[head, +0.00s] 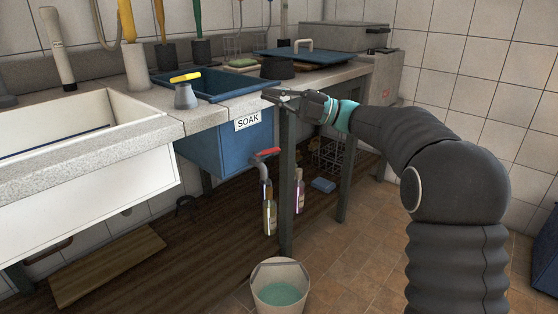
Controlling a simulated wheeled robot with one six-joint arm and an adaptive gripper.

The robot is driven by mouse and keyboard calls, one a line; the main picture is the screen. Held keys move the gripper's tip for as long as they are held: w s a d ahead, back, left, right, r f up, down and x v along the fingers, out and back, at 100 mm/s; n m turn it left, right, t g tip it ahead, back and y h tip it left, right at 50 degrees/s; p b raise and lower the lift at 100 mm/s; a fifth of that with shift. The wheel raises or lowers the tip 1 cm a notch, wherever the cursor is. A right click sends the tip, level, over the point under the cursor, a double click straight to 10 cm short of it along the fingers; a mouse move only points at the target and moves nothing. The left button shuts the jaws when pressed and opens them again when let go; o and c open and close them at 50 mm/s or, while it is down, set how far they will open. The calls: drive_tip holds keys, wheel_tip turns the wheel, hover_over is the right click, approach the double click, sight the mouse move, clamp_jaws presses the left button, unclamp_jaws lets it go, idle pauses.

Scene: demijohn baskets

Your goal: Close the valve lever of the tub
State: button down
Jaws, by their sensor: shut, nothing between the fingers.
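The blue tub (215,145) is set into the grey counter and carries a white SOAK label (248,121). Its valve lever (267,152) is red and sits on a grey spout low on the tub's right side. The spout points down. My gripper (272,94) is shut and empty at the counter's front edge, above the lever and slightly to its right. It is apart from the lever. A bucket (280,291) with greenish liquid stands on the floor below and a little right of the spout.
A table leg (287,185) stands just right of the lever. Bottles (269,215) stand below it. A grey cone with a yellow handle (185,93) sits on the counter's front edge. A white sink (85,150) is at the left. The tiled floor at the front right is clear.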

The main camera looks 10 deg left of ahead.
drive_tip(key=s+m+t+y, duration=0.1)
drive_tip(key=s+m+t, duration=0.2)
drive_tip(key=m+t, duration=0.45)
drive_tip(key=m+t+h, duration=1)
drive_tip(key=m+h, duration=0.1)
drive_tip(key=m, duration=1)
approach(278, 151)
drive_tip(key=x, duration=0.4)
drive_tip(key=a+x, duration=0.1)
drive_tip(key=x, duration=0.2)
drive_tip(key=shift+s, duration=0.3)
drive_tip(key=shift+w+f, duration=0.1)
drive_tip(key=shift+w+a+b, duration=0.2)
drive_tip(key=shift+w+b, duration=0.9)
drive_tip(key=shift+b, duration=0.05)
drive_tip(key=shift+d, duration=0.1)
